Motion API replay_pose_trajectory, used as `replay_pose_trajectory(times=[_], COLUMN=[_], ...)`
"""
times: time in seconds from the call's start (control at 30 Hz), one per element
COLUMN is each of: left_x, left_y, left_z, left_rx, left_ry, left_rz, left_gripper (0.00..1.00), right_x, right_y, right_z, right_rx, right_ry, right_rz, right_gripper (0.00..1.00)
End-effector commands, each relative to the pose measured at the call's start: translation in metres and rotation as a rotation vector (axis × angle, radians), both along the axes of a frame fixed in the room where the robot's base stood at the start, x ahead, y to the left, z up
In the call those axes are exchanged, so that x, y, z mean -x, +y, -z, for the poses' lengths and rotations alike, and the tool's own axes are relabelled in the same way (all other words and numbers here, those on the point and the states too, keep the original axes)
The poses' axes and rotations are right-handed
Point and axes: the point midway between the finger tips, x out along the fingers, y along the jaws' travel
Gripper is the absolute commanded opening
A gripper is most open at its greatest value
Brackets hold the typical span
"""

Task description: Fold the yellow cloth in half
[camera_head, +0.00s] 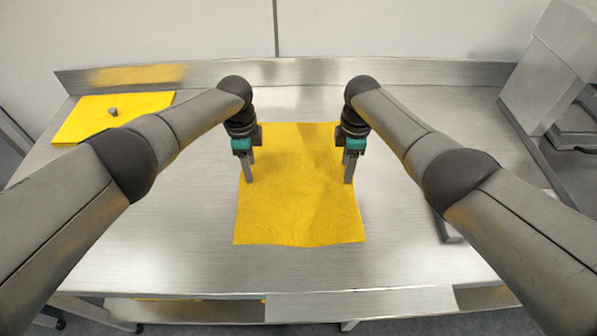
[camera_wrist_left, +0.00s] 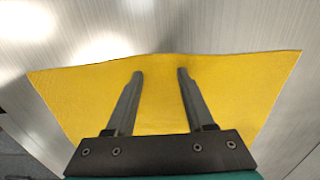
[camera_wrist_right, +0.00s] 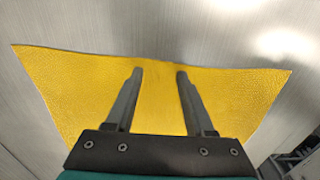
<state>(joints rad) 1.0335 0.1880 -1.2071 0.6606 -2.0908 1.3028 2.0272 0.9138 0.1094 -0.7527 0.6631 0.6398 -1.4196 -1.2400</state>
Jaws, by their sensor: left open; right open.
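The yellow cloth (camera_head: 300,205) lies spread out on the metal table in the middle of the head view, with slight waves in its surface. My left gripper (camera_head: 249,178) is over the cloth's left edge, and my right gripper (camera_head: 348,178) is over its right edge. Both point down. In the left wrist view the open fingers (camera_wrist_left: 160,75) have cloth (camera_wrist_left: 85,90) beneath and around them. In the right wrist view the open fingers (camera_wrist_right: 158,72) are likewise over the cloth (camera_wrist_right: 235,95). I cannot tell whether the fingertips touch it.
A second yellow sheet (camera_head: 80,122) with a small grey knob-like object (camera_head: 113,112) on it lies at the table's left. A grey machine (camera_head: 550,75) stands at the back right. A raised metal edge (camera_head: 300,72) runs along the back. The table in front of the cloth is clear.

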Motion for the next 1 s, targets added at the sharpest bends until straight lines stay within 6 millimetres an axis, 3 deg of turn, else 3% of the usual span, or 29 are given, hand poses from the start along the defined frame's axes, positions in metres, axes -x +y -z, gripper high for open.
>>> replay_pose_trajectory(times=[0.9, 1.0], left_x=[0.0004, 0.0003], left_y=[0.0006, 0.0006], left_z=[0.0003, 0.0003], left_rx=[-0.001, -0.001], left_ry=[0.001, 0.001], left_rz=[-0.001, -0.001], left_gripper=[0.01, 0.0], right_x=[0.0006, 0.0006], right_y=[-0.0006, -0.0007], right_z=[0.0006, 0.0006], right_rx=[0.001, 0.001], right_ry=[0.001, 0.001], right_rz=[0.001, 0.001], right_gripper=[0.01, 0.0])
